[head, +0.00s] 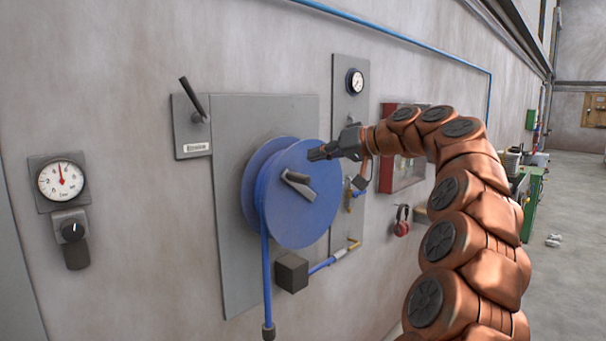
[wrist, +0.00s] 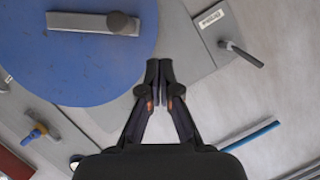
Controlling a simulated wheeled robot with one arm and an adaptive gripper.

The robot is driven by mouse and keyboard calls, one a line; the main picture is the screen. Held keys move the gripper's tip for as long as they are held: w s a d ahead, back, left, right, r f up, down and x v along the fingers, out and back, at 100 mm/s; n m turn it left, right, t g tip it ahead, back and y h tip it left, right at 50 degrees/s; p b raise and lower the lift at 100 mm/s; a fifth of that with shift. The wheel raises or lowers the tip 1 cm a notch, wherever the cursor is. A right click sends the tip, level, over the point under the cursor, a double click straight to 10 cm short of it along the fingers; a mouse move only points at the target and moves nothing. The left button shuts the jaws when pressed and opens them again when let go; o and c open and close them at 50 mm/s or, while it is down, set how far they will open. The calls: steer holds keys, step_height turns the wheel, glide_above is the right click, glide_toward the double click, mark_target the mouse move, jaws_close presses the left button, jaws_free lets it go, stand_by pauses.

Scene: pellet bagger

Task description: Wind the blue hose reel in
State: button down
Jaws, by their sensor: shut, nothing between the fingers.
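The blue hose reel (head: 312,215) is mounted on a grey wall plate in the head view. A grey crank handle (head: 298,185) sits on its face. The blue hose (head: 265,275) hangs down from the reel's left side. My gripper (head: 316,154) is in front of the reel's upper right rim, above and right of the crank. In the wrist view my gripper (wrist: 159,65) is shut and empty beside the rim of the reel (wrist: 75,70). The crank (wrist: 95,23) is apart from the fingertips there.
A lever on a labelled plate (head: 192,126) is left of the reel. A gauge with a knob (head: 61,182) is at far left. A gauge panel (head: 351,100) and a red-framed box (head: 402,170) are to the right. A dark block (head: 291,272) sits below the reel.

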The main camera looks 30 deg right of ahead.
steer(key=t, duration=0.1)
glide_toward(293, 155)
steer(key=shift+h, duration=0.4)
steer(key=p+x, duration=0.1)
steer(key=x, duration=0.1)
steer(key=p+x, duration=0.1)
steer(key=x, duration=0.2)
steer(key=shift+s+a+p, duration=0.1)
steer(key=shift+a+p, duration=0.25)
steer(key=shift+p, duration=0.05)
steer(key=shift+s+a+f, duration=0.2)
steer(key=shift+s+f, duration=0.05)
steer(key=shift+a+f+p, duration=0.25)
steer(key=shift+a+f, duration=0.1)
steer(key=shift+f, duration=0.3)
steer(key=shift+a+f+p, duration=0.2)
steer(key=shift+a+f, duration=0.15)
steer(key=shift+f, duration=0.3)
steer(key=shift+f, duration=0.1)
